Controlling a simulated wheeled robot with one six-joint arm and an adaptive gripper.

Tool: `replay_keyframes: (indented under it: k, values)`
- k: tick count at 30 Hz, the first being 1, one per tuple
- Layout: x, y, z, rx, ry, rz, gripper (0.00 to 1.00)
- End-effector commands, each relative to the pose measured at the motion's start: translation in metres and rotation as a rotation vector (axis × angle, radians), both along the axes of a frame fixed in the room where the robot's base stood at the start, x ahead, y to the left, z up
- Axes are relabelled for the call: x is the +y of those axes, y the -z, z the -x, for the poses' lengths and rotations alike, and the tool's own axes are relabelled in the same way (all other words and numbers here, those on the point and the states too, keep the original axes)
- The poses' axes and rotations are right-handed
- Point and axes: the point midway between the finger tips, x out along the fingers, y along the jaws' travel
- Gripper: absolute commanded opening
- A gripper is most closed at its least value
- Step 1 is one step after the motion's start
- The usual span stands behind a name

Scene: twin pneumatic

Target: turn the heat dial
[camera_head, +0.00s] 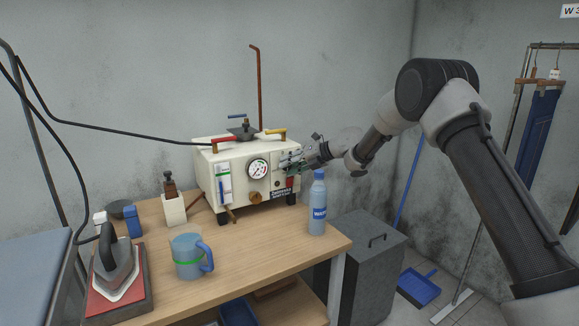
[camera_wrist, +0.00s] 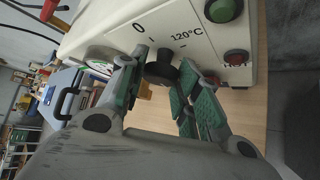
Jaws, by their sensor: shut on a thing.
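The heat dial (camera_wrist: 160,68) is a black knob on the cream front panel of the boiler (camera_head: 233,160). In the wrist view the marks "0" and "120°C" are printed above it. My gripper (camera_wrist: 163,62) has its green-padded fingers on either side of the dial and is shut on it. In the head view my gripper (camera_head: 292,162) reaches the right part of the boiler's front from the right and hides the dial. The dial's pointer direction cannot be made out.
A green button (camera_wrist: 223,9) and a red one (camera_wrist: 236,57) sit close to my fingers. A pressure gauge (camera_head: 258,169) is left of my gripper. A water bottle (camera_head: 318,205) stands in front, below my wrist. A jug (camera_head: 187,256) and an iron (camera_head: 115,260) are further left.

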Motion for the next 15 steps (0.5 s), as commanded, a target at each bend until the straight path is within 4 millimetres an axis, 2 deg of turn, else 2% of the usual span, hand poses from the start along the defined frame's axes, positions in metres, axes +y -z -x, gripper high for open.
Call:
replay_keyframes:
  k: [15]
  values:
    - [-0.0026, 0.0057, -0.0019, 0.271, 0.002, -0.400, 0.09]
